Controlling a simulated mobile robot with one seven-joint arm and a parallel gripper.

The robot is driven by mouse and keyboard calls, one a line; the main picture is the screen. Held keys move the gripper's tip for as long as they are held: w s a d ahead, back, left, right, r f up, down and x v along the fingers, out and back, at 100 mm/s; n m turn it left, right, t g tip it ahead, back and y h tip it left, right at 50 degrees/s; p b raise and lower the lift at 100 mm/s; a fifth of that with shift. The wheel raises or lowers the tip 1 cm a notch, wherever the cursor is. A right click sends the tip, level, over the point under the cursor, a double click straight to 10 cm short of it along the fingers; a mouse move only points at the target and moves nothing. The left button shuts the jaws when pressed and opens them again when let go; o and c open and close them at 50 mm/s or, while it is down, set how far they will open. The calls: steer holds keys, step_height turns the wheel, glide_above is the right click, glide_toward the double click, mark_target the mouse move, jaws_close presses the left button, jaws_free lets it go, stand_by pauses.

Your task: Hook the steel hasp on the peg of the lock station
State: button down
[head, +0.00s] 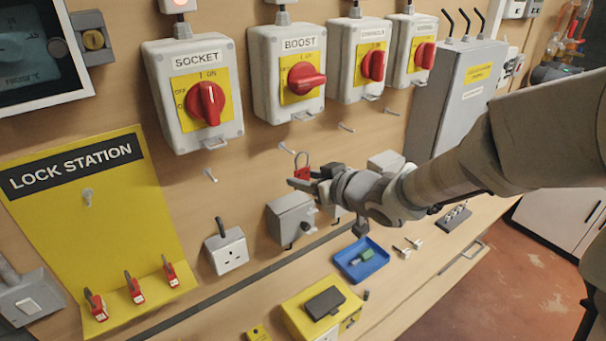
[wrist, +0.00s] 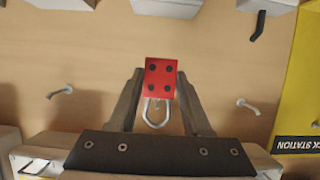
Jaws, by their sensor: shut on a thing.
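The hasp (wrist: 161,77) has a red body with dark round holes and a steel loop. In the wrist view it sits between the fingers of my gripper (wrist: 160,100), with the steel loop towards the palm. In the head view my gripper (head: 303,182) is shut on the red hasp (head: 302,171), in front of the wall. The lock station (head: 130,210) is a yellow board at the left, well apart from the hasp. Its grey peg (head: 87,196) stands out below the black title strip and looks bare. The station's edge also shows at the right of the wrist view (wrist: 300,95).
Red padlocks (head: 134,287) stand along the station's lower edge. Switch boxes with red knobs (head: 206,103) line the wall above. Bare wall pegs (head: 210,175) lie between the station and my gripper. A socket (head: 227,250) and a blue tray (head: 361,259) are below.

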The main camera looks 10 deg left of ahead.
steer(key=s+d, duration=0.1)
steer(key=s+d+p, duration=0.1)
steer(key=shift+s+d, duration=0.2)
steer(key=shift+d, duration=0.2)
stand_by(0.4)
stand_by(1.4)
